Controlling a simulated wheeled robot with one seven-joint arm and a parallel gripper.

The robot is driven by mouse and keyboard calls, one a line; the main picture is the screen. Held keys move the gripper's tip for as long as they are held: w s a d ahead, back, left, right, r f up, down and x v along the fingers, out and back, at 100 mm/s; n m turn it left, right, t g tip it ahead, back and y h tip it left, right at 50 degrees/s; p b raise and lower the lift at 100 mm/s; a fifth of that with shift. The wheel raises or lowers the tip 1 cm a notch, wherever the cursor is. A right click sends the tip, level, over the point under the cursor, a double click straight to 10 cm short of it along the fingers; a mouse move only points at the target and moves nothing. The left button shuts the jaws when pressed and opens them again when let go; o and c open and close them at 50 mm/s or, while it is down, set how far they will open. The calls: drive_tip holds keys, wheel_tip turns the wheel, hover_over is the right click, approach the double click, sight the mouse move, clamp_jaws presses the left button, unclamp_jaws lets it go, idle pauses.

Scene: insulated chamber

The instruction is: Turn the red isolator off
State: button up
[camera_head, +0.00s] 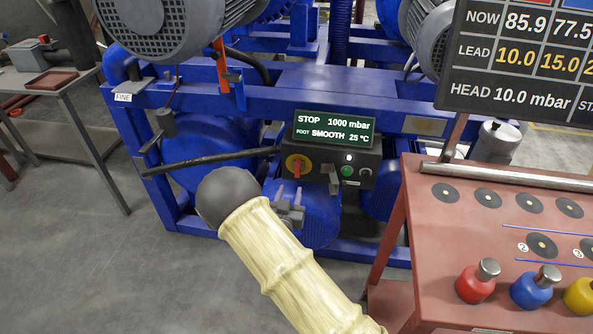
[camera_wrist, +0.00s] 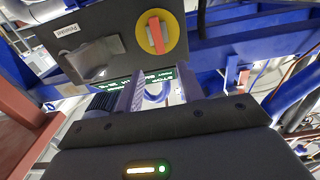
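The red isolator (camera_head: 297,168) is a red handle on a yellow disc, at the left of a dark control box (camera_head: 322,160) under a lit display. Its handle looks roughly upright in the head view. In the wrist view the isolator (camera_wrist: 156,35) is at the top centre, beyond my fingertips, with the red handle slightly tilted. My gripper (camera_head: 289,194) is just below and in front of the isolator in the head view. In the wrist view my gripper (camera_wrist: 165,85) is open, with nothing between its fingers, and apart from the handle.
The display (camera_head: 335,130) reads STOP, 1000 mbar. A green button (camera_head: 347,171) and a grey lever (camera_head: 333,180), also in the wrist view (camera_wrist: 95,58), are on the box. Blue frame beams (camera_head: 300,95) surround it. A red console (camera_head: 480,240) stands at the right.

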sight(297, 167)
drive_tip(key=w, duration=0.3)
drive_tip(key=w+d, duration=0.1)
drive_tip(key=w, duration=0.3)
drive_tip(key=w+d, duration=0.1)
drive_tip(key=w, duration=0.2)
drive_tip(key=shift+w, duration=0.3)
clamp_jaws()
